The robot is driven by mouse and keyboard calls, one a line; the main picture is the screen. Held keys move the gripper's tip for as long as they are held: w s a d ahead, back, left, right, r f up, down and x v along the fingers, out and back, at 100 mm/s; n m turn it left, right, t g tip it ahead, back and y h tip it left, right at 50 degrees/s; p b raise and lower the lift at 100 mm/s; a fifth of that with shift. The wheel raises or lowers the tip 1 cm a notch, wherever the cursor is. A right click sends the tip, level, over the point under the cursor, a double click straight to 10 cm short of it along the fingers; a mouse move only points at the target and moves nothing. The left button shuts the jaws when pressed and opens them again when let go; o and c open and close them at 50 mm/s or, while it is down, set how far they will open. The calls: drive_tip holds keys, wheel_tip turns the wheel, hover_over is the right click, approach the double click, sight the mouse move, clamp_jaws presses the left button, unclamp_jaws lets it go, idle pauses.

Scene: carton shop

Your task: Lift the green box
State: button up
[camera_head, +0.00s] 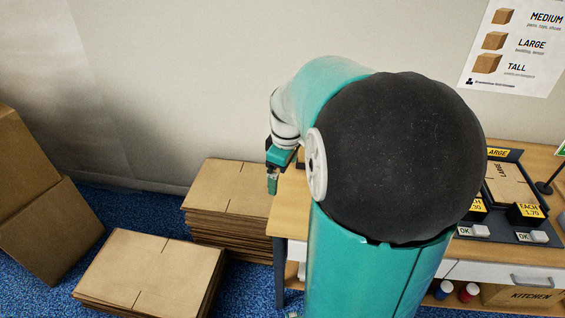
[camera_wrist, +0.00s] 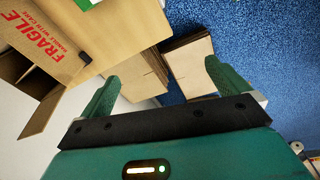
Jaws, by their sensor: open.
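No whole green box shows clearly. A small green and white patch (camera_wrist: 86,3) is cut off at the top edge of the wrist view, on or beside a tan surface; I cannot tell if it is the green box. My gripper (camera_wrist: 162,82) is open, its two green fingers wide apart with nothing between them but the view of flat cartons beyond. In the head view my gripper (camera_head: 272,182) hangs near the table's left end, partly hidden by my arm.
A carton marked FRAGILE (camera_wrist: 38,40) with open flaps is at left in the wrist view. Flat carton stacks (camera_head: 150,270) and (camera_head: 230,190) lie on the blue floor. A wooden table (camera_head: 291,210) with price signs (camera_head: 527,212) stands right, largely behind my arm.

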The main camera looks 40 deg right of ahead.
drive_tip(key=s+d+f+n+t+y, duration=0.1)
drive_tip(key=s+d+f+n+y, duration=0.15)
drive_tip(key=d+f, duration=0.55)
drive_tip(key=s+d+f+n+t+y, duration=0.1)
drive_tip(key=s+d+f, duration=0.3)
drive_tip(key=d, duration=0.9)
drive_tip(key=shift+m+h, duration=0.25)
drive_tip(key=x, duration=1.4)
drive_tip(key=shift+w+r, duration=0.1)
drive_tip(key=shift+w, duration=0.15)
drive_tip(key=shift+c, duration=0.2)
drive_tip(key=c, duration=0.8)
drive_tip(key=shift+r, duration=0.15)
